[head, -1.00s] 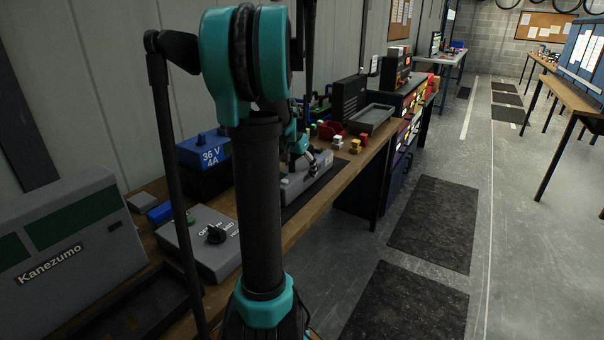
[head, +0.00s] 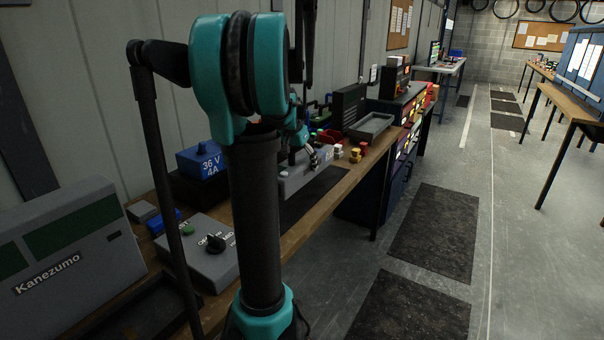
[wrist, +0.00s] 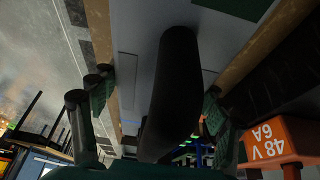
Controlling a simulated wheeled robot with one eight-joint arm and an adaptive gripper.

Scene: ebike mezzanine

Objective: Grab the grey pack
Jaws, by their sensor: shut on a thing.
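The grey pack (head: 300,178) is a long grey block in the head view, partly hidden behind my arm. My gripper (head: 312,155) is at its top and shut on it. The pack appears held just above the dark mat (head: 312,200) on the bench. In the wrist view the grey pack (wrist: 140,60) fills the middle, with a green patch at the top edge and a thick dark bar along it. My gripper's fingers (wrist: 156,90) stand on either side of that bar; their exact contact is hard to see.
A blue 36 V unit (head: 202,160), a grey switch box (head: 205,250) and a Kanezumo case (head: 70,255) stand nearer on the wooden bench. A grey tray (head: 370,127) and small red and yellow parts lie beyond. An orange 48 V unit (wrist: 278,140) shows in the wrist view. The aisle is clear.

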